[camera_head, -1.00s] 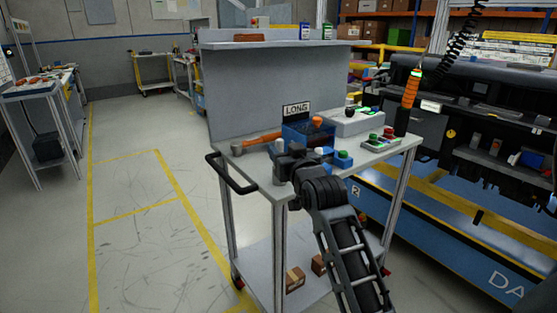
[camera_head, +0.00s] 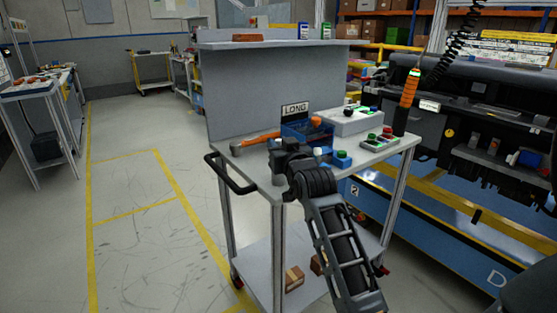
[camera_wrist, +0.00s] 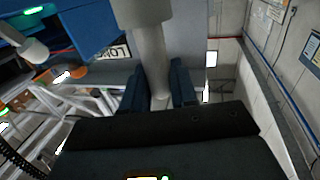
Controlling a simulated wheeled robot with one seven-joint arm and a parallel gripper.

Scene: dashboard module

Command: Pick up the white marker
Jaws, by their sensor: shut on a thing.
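My gripper (camera_head: 279,166) is over the near left part of the grey cart top (camera_head: 245,160). In the wrist view its two dark blue fingers (camera_wrist: 158,88) are closed on a pale grey-white cylinder, the white marker (camera_wrist: 151,50), which has a wider end at the top of the picture. In the head view the held marker is hard to make out against my gripper.
A blue bin (camera_head: 293,135) by a LONG sign (camera_head: 295,108) stands behind my gripper. An orange-handled hammer (camera_head: 262,136) lies left of it. A grey button box (camera_head: 355,123) and a button tray (camera_head: 380,141) are on the right. The cart has a black handle (camera_head: 230,178).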

